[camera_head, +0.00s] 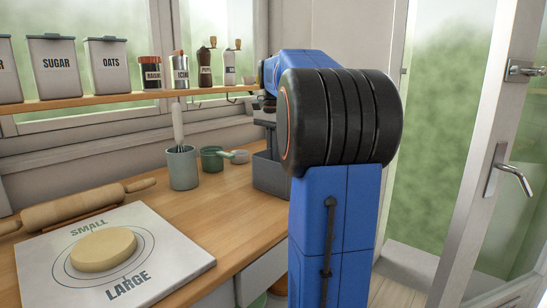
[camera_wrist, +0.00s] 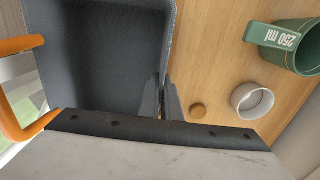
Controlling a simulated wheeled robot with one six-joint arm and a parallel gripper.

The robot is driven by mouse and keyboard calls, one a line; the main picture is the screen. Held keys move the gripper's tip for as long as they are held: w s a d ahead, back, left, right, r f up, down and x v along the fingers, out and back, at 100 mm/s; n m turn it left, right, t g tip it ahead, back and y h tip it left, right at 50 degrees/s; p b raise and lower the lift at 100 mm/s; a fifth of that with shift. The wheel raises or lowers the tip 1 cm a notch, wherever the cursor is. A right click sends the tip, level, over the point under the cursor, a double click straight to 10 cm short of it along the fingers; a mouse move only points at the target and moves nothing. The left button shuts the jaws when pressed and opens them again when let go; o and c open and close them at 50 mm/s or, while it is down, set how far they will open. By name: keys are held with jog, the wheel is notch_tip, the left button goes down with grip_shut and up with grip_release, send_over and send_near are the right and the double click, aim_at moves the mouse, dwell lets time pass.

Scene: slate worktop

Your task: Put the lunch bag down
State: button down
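The lunch bag looks like a dark grey open-topped box. It shows partly behind my arm in the head view (camera_head: 268,174), at or close above the wooden worktop (camera_head: 225,222); I cannot tell whether its base touches. In the wrist view its dark, empty-looking inside fills the upper left, and its right wall (camera_wrist: 170,40) runs down between my fingers. My gripper (camera_wrist: 164,103) is shut on that wall near the rim, its two fingers close together. My arm hides the gripper's fingertips in the head view.
A utensil pot (camera_head: 183,168), rolling pin (camera_head: 70,208) and board with dough (camera_head: 185,262) are left. A shelf (camera_head: 130,100) hangs above.

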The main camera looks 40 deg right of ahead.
jog(key=c, duration=2.4)
grip_release()
jog(key=shift+f, duration=0.15)
jog(key=o, duration=0.4)
notch_tip(320, 180, up, 12)
jog(key=shift+f, duration=0.25)
jog(key=shift+r, duration=0.4)
